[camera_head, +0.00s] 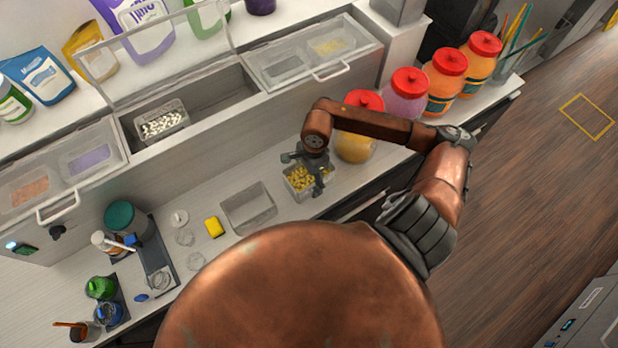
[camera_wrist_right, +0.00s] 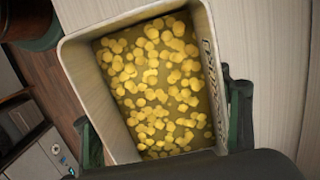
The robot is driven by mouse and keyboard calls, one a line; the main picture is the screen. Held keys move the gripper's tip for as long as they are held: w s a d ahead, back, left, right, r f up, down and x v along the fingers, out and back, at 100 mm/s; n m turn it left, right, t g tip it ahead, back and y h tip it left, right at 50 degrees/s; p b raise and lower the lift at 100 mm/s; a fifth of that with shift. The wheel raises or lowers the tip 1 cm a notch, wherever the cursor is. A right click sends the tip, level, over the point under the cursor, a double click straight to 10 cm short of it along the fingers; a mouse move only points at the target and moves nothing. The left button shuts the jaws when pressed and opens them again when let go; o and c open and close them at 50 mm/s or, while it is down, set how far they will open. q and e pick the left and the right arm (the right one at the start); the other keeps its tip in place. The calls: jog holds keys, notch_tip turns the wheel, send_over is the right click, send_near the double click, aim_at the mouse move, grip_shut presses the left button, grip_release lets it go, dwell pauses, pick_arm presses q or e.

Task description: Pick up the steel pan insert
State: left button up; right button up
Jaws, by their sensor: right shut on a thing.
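The steel pan insert (camera_head: 301,197) is a small rectangular pan holding yellow round pieces. In the wrist view the dark fingers (camera_wrist_right: 163,135) show at the pan's two sides. I cannot tell whether the pan's base touches the counter. My left gripper is not in view.
An empty grey pan (camera_head: 262,208) sits just left of the held pan. Red-lidded jars (camera_head: 446,80) stand along the right. Behind is a lidded topping well (camera_head: 225,90) with a pan of white pieces (camera_head: 162,124).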

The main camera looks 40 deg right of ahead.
jog(key=c, duration=0.5)
jog(key=shift+r, duration=0.15)
